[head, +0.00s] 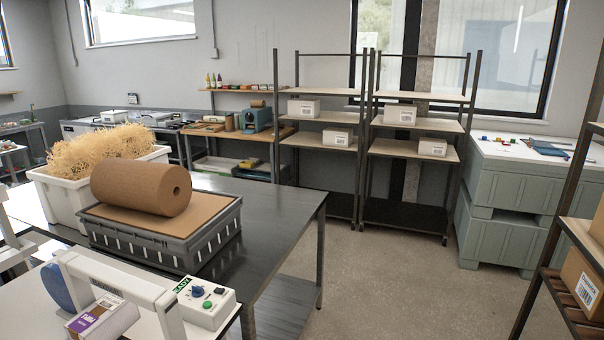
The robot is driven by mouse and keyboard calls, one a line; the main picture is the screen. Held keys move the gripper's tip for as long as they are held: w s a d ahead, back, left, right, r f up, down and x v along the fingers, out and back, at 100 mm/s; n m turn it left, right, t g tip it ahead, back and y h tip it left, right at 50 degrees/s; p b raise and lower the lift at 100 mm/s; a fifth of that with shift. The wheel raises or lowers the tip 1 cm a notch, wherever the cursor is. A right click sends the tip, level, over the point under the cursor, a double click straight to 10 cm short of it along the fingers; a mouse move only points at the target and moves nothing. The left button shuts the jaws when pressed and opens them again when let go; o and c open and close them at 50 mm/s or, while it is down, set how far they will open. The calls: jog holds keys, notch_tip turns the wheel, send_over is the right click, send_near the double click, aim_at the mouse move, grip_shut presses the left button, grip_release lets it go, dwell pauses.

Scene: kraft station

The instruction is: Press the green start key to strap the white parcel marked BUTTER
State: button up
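A white control box (205,307) sits at the lower left, on a white-topped machine. Left of the box, a white arch (122,283) stands over the machine top. A white parcel (122,318) with a purple label (92,318) lies by the arch, partly cut off by the bottom edge. I cannot read its label clearly. My gripper is not in view.
A dark table (272,207) behind holds a grey crate (165,243) with a brown paper roll (135,187) on top, and a white bin (45,195) of shredded filling. Shelves (322,145) with white parcels stand further back. Open floor (380,290) lies right of the table.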

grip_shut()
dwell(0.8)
